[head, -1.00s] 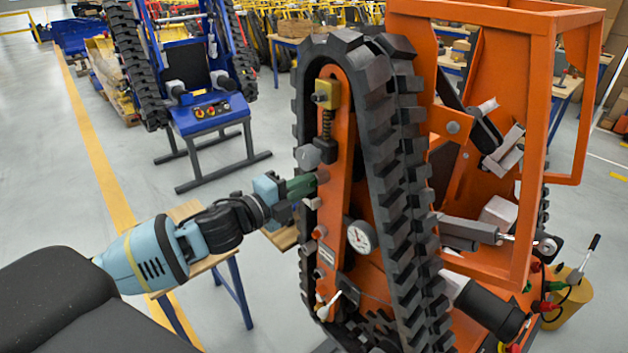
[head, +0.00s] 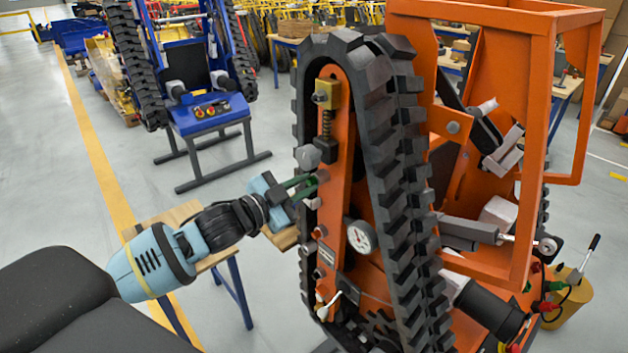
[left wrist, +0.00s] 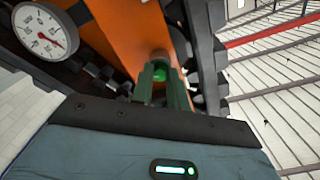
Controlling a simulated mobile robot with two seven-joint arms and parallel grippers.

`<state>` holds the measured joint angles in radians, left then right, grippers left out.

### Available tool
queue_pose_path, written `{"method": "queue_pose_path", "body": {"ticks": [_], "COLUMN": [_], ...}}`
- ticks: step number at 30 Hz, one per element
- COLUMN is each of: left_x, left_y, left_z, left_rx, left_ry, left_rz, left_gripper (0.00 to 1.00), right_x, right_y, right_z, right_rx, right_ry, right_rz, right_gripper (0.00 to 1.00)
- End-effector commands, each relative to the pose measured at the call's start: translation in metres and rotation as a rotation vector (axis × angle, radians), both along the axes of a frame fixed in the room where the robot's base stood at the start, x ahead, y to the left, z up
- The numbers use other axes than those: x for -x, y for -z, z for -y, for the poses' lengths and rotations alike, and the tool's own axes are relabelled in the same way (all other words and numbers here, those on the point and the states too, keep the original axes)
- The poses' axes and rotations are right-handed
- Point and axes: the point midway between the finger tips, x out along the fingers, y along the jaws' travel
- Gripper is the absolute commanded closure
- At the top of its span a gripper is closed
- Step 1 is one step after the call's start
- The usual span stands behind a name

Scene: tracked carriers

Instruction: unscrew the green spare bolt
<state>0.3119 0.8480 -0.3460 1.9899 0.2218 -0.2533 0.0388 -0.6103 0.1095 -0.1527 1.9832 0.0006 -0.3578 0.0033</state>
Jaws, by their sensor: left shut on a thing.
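The green spare bolt (left wrist: 161,70) shows in the left wrist view as a small round green head at the orange side plate. My left gripper (head: 309,185) reaches it from the left in the head view, with its two green fingers against the side plate (head: 342,180). The fingers (left wrist: 162,84) are shut on the bolt, one on each side of it. In the head view the fingers and the plate edge hide most of the bolt. My right gripper is not in view.
A black rubber track (head: 385,190) runs around the plate. A grey block (head: 308,156) sits just above the fingers. A dial gauge (head: 360,238) is below right and shows in the left wrist view (left wrist: 46,31). A wooden-topped table (head: 185,215) stands behind my left arm.

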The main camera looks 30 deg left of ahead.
Motion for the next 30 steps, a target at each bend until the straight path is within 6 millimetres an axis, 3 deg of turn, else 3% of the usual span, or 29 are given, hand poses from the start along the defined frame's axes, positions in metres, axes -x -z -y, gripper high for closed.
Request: {"method": "queue_pose_path", "body": {"ticks": [9,22,30], "left_x": [0.0000,-0.0001,0.0000], "left_y": [0.0003,0.0002,0.0003], "left_z": [0.0000,0.0003,0.0005], "left_rx": [0.602,0.716,1.252], "left_ry": [0.000,0.000,0.001], "left_rz": [-0.249,-0.295,-0.515], "left_gripper": [1.00,1.00,1.00], "right_x": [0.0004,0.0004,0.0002], "right_y": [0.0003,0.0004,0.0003], "right_z": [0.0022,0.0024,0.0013], "right_rx": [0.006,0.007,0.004], "right_ry": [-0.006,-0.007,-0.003], "right_rz": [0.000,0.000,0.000], "right_gripper": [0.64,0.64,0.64]}}
